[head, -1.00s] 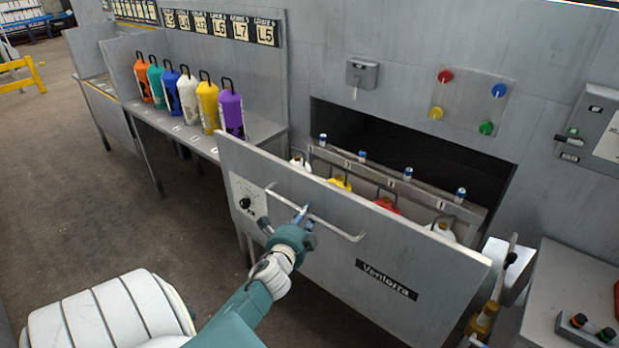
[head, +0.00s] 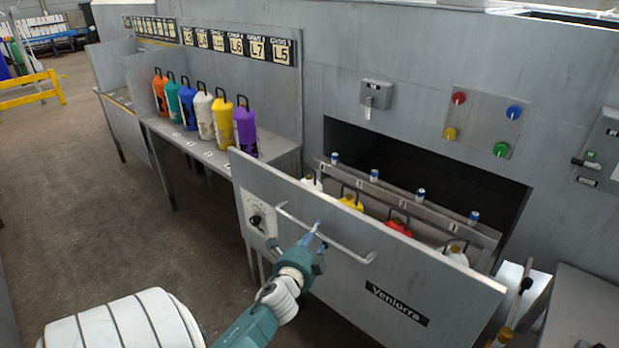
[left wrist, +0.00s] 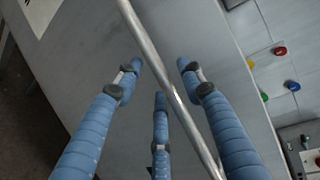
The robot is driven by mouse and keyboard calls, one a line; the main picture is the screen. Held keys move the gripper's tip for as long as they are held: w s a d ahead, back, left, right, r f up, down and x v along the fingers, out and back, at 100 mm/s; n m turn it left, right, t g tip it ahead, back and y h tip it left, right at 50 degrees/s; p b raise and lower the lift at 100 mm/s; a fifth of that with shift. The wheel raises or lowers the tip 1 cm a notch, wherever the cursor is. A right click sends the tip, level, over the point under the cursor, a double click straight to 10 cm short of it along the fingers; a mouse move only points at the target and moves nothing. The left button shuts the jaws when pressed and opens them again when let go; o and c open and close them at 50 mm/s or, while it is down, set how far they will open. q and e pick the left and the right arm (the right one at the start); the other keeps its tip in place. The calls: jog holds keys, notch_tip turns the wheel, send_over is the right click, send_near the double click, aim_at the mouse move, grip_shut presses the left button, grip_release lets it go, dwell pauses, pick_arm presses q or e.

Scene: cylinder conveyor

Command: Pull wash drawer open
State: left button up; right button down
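The grey metal drawer (head: 330,262) stands pulled well out of a dark opening (head: 440,175) in the wall. Its front bears a "Ventorra" label (head: 397,303) and a bar handle (head: 345,247). Inside sit several capped containers: white (head: 312,183), yellow (head: 351,202), red (head: 398,227) and white (head: 457,254). My left gripper (head: 318,236) is at the handle. In the left wrist view, its blue fingers (left wrist: 160,62) are spread, with the bar (left wrist: 152,55) running between them; contact is unclear. My right gripper is not in view.
A side bench (head: 185,140) left of the drawer holds several coloured bottles. A panel with coloured knobs (head: 480,120) is on the wall. A grey cabinet (head: 585,300) stands close at right. Floor (head: 80,215) at left is open.

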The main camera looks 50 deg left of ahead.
pick_arm(q)
jog(key=v, duration=1.1)
